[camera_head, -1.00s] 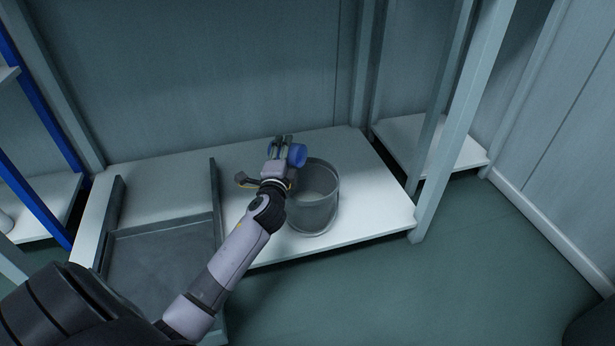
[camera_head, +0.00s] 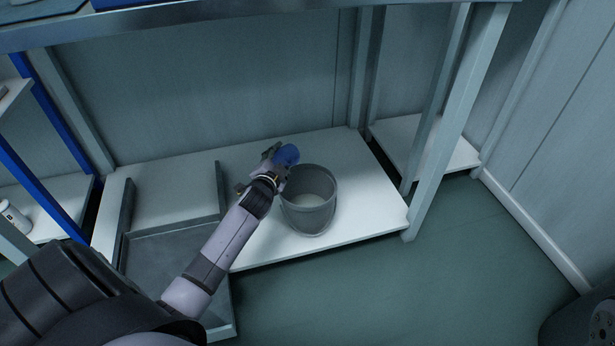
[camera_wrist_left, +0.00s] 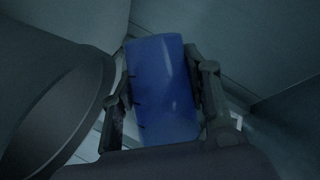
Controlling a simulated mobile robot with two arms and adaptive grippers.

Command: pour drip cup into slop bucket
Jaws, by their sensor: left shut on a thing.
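The drip cup (camera_head: 287,154) is blue and is held in my left gripper (camera_head: 272,158), just above and behind the left rim of the slop bucket. In the left wrist view the blue cup (camera_wrist_left: 162,88) sits between the two fingers of my left gripper (camera_wrist_left: 165,95), which is shut on it. The slop bucket (camera_head: 309,212) is grey, open-topped and upright on the white lower shelf. Its rim also shows at the left of the left wrist view (camera_wrist_left: 75,110). What is inside the cup is hidden. My right gripper is not in view.
A grey tray (camera_head: 170,248) lies on the white shelf (camera_head: 375,200) to the left of the bucket. Pale posts (camera_head: 455,120) stand at the right, and a worktop edge (camera_head: 250,24) crosses the top. A white container (camera_head: 14,217) stands at the far left.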

